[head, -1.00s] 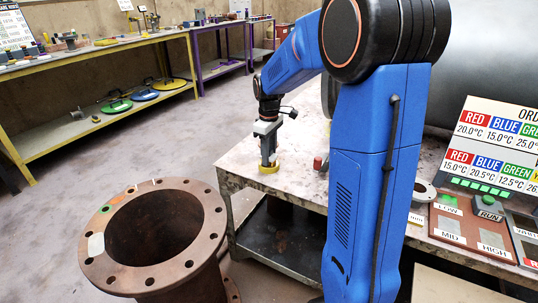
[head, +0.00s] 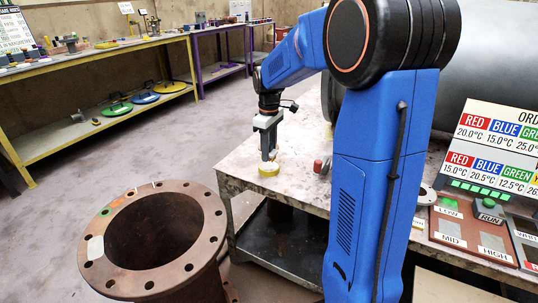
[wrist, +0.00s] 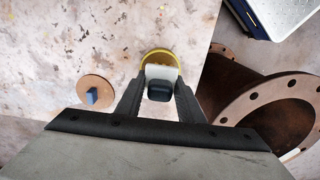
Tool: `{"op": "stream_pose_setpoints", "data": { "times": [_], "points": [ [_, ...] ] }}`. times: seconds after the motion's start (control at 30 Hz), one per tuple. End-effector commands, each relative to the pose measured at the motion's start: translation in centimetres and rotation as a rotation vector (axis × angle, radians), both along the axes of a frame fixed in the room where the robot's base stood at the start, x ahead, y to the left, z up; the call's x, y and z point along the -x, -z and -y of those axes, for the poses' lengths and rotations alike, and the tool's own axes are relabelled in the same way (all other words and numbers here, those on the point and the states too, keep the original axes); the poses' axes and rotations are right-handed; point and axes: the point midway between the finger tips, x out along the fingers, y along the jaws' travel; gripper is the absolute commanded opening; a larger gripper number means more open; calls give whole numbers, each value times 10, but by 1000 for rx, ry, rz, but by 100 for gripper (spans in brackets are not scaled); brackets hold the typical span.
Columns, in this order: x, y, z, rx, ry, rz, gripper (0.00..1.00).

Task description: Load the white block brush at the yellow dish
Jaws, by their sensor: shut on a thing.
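The yellow dish (head: 269,172) sits on the worktable near its left end. My gripper (head: 268,156) points down right over it. In the wrist view the gripper (wrist: 160,98) is shut on the brush, gripping its dark handle (wrist: 160,93) between the two fingers. The white block (wrist: 161,72) of the brush shows below the handle, over the dish, whose yellow rim (wrist: 158,52) curves around its far side. The brush's underside is hidden, so I cannot tell whether it touches the dish.
A round brown disc with a blue block (wrist: 95,95) lies beside the dish in the wrist view. A red-topped item (head: 321,164) stands right of the dish. A large rusty flanged pipe (head: 207,243) stands left of the worktable (head: 236,172). Control panels (head: 462,232) lie at right.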

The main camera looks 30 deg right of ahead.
Motion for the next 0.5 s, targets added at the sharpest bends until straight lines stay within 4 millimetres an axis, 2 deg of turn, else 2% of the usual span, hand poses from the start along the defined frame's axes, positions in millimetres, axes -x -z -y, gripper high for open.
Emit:
{"op": "stream_pose_setpoints", "data": {
  "times": [0.5],
  "points": [
    [0,-33,0,0,0,2,16]
  ]
}}
